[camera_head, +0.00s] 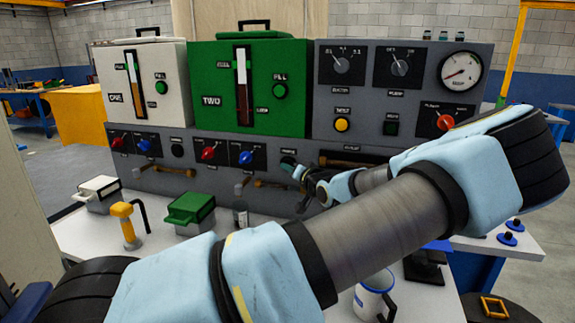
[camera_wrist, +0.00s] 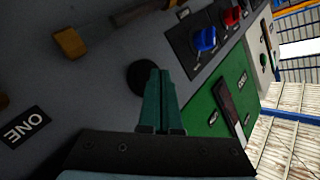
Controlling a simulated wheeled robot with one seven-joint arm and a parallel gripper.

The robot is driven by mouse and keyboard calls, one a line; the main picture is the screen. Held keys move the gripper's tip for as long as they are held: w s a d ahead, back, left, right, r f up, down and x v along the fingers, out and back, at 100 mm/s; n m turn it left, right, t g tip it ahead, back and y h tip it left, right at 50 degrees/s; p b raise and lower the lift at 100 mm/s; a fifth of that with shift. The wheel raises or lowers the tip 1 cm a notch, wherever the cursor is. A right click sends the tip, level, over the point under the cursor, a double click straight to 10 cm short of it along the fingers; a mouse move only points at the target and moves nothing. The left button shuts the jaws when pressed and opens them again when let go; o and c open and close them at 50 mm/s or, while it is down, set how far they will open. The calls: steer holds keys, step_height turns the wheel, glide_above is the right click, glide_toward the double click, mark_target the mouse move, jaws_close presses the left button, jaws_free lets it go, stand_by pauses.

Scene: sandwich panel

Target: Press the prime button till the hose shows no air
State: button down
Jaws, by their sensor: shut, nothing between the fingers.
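A dark round button (camera_head: 287,160) sits on the grey panel's lower band, right of the second blue knob. It also shows in the wrist view (camera_wrist: 134,80), partly behind my fingers. My gripper (camera_head: 294,167), with teal fingers (camera_wrist: 154,70), is shut and empty, its tips right at this button. I cannot tell whether they touch it. A brown hose-like length (camera_head: 345,159) runs to the right of the button, partly hidden by my arm. Air in it cannot be made out.
A white tank (camera_head: 172,62) and a green tank (camera_head: 212,95) stand on the panel. Red knobs (camera_head: 208,153) and blue knobs (camera_head: 246,157) sit below them. White (camera_head: 98,187) and green (camera_head: 180,215) boxes, a yellow-handled tool (camera_head: 124,212) and a mug (camera_head: 372,298) stand on the table.

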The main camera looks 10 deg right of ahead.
steer(key=shift+w+d, duration=0.25)
steer(key=shift+w, duration=0.1)
stand_by(0.7)
steer(key=shift+s, duration=0.1)
steer(key=shift+s+a+p, duration=0.3)
steer(key=shift+s+a, duration=0.1)
steer(key=shift+s, duration=0.2)
steer(key=shift+s, duration=0.1)
steer(key=shift+s+a, duration=0.4)
steer(key=shift+s, duration=0.3)
steer(key=shift+s+a, duration=0.45)
steer(key=shift+s, duration=0.3)
steer(key=shift+s+a, duration=0.4)
steer(key=shift+s, duration=0.3)
